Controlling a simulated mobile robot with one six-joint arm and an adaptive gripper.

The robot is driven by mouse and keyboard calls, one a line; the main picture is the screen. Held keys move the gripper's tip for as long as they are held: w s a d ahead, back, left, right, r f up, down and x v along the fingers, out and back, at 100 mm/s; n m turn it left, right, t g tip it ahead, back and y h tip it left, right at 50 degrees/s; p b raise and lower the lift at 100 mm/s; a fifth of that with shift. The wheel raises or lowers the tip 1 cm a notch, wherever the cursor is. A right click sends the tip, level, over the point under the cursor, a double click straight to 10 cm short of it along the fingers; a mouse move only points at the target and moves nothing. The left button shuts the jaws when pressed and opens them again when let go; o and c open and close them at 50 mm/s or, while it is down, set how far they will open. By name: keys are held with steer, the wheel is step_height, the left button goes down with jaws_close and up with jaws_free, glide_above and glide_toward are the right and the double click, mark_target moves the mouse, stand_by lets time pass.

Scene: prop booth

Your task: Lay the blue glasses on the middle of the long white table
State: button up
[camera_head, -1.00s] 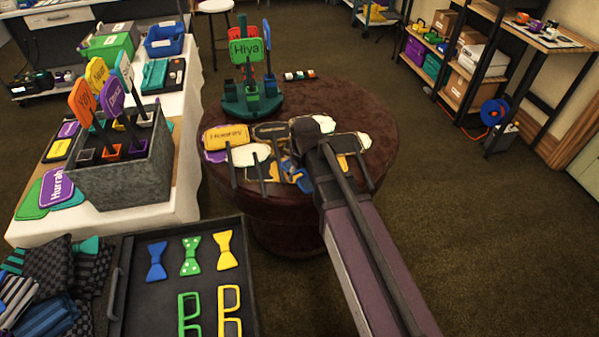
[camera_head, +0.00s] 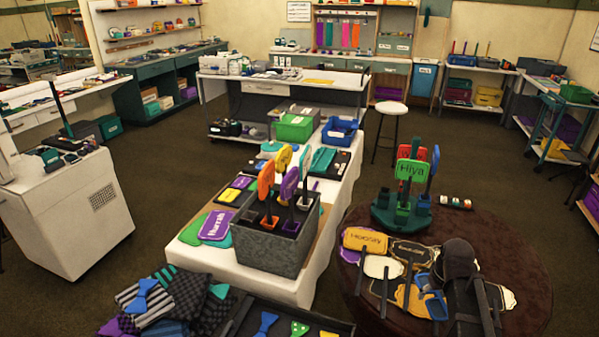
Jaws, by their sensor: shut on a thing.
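The blue glasses (camera_head: 421,282) show at the lower right, above the round brown table (camera_head: 525,262), beside the dark end of my arm. My gripper (camera_head: 439,278) is shut on them; its fingers are mostly hidden behind my wrist. The long white table (camera_head: 312,283) has a white cloth and runs from the lower middle to the back. It bears a grey box (camera_head: 268,245) of paddle signs near its front, a teal item (camera_head: 322,160) and dark trays around the middle, and green (camera_head: 294,128) and blue (camera_head: 340,131) bins at its far part.
The round table carries a green stand (camera_head: 401,210) with a "Hiya" sign and several stick signs. A pile of patterned cloth (camera_head: 185,295) and a dark tray (camera_head: 262,308) stand in front of the white table. A white stool (camera_head: 392,108) stands behind.

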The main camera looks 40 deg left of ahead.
mark_target(431, 294)
steer(key=shift+r+p, duration=1.3)
steer(key=shift+r, duration=0.55)
steer(key=shift+s+f, duration=0.1)
steer(key=shift+s, duration=0.05)
